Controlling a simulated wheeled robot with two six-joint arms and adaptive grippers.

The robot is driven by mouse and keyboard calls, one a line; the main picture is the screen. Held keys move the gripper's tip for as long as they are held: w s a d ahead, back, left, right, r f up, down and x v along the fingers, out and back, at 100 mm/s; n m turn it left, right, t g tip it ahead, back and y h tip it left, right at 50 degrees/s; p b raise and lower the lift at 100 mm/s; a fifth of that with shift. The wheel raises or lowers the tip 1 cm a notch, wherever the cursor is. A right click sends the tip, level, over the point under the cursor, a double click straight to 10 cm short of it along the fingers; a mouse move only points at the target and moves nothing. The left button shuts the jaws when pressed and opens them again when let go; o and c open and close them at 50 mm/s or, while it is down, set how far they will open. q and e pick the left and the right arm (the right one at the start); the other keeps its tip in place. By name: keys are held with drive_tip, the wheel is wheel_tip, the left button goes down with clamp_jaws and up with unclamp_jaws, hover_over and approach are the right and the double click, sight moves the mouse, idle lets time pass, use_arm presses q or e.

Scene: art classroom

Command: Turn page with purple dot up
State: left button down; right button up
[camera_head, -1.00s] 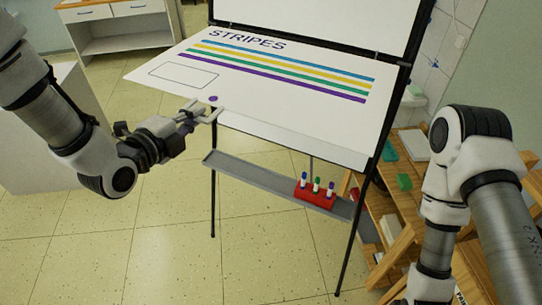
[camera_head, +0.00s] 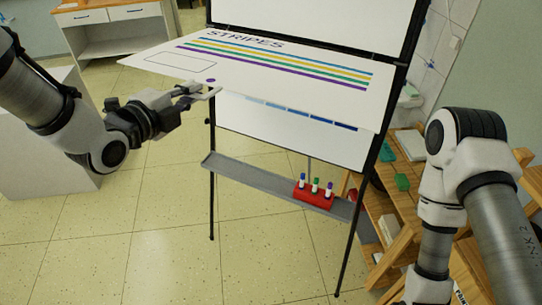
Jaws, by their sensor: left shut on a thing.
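The flip chart's top page (camera_head: 290,88) is lifted toward me and lies nearly flat. It bears the word STRIPES, several coloured stripes, an empty rectangle and a purple dot (camera_head: 211,80) near its front left edge. My left gripper (camera_head: 212,92) is shut on the page's front edge, right beside the purple dot. Below the lifted page shows the page underneath (camera_head: 300,142), with a row of blue marks partly hidden by the top page. My right arm is at the right, and its gripper is out of the picture.
The easel's grey tray (camera_head: 245,180) holds a red marker holder (camera_head: 314,196) with markers. A wooden shelf (camera_head: 400,195) with green and white items stands between the easel and my right arm. A white cabinet (camera_head: 115,30) stands at the back left. Tiled floor in front is clear.

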use_arm(q)
wheel_tip(320, 180, up, 7)
drive_tip(key=w, duration=0.1)
drive_tip(key=shift+w+d, duration=0.15)
drive_tip(key=shift+d, duration=0.15)
drive_tip(key=shift+f, duration=0.1)
